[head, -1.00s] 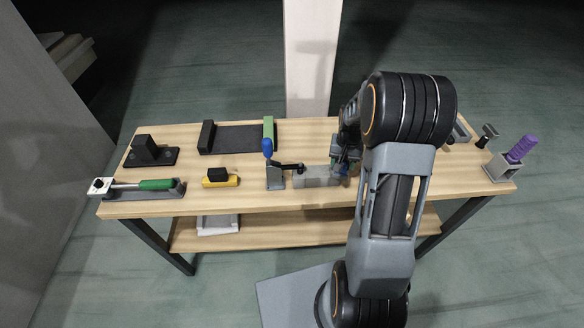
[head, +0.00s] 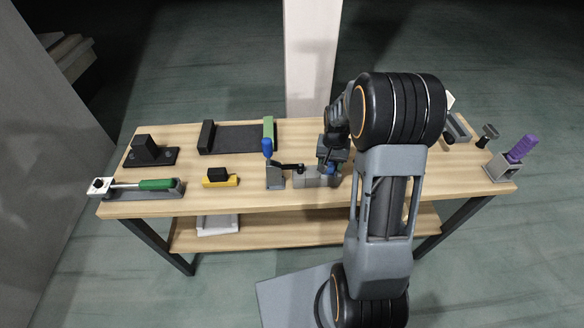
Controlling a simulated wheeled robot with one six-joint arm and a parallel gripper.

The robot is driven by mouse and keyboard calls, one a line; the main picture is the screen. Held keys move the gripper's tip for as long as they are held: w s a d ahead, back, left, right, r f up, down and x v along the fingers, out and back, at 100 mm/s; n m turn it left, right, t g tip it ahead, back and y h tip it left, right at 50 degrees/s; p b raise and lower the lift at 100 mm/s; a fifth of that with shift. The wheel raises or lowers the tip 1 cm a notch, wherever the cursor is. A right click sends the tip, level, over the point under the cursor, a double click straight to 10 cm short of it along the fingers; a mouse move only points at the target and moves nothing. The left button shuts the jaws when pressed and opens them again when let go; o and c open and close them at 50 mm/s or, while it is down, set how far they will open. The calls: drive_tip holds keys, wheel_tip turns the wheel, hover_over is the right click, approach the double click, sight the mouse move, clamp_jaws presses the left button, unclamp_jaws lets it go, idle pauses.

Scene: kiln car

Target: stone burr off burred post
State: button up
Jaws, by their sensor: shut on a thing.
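My gripper (head: 331,162) points down at the right end of a low grey block (head: 308,178) near the front middle of the table. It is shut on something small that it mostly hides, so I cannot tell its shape. A bit of blue shows at the fingertips. A toggle clamp (head: 275,178) with a blue handle stands at the block's left, its black arm reaching over the block's end. I cannot make out the burred post or its burr at this size. Whether the held thing touches the block is unclear.
Behind are a black bracket (head: 146,149) and a dark plate with upright ends (head: 238,138). A purple-handled piece (head: 520,149) stands at the right edge. My arm hides table right of the block.

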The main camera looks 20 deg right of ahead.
drive_tip(key=shift+a, duration=0.1)
drive_tip(key=shift+w+a, duration=0.2)
drive_tip(key=shift+a, duration=0.75)
drive_tip(key=shift+w+a, duration=0.2)
drive_tip(key=shift+a, duration=0.75)
drive_tip(key=shift+w+d, duration=0.15)
drive_tip(key=shift+w, duration=0.5)
drive_tip(key=shift+w+d, duration=0.15)
drive_tip(key=shift+w, duration=0.5)
drive_tip(key=shift+d, duration=0.1)
drive_tip(key=shift+s+d, duration=0.2)
drive_tip(key=shift+d, duration=0.75)
drive_tip(key=shift+s+d, duration=0.2)
drive_tip(key=shift+d, duration=0.75)
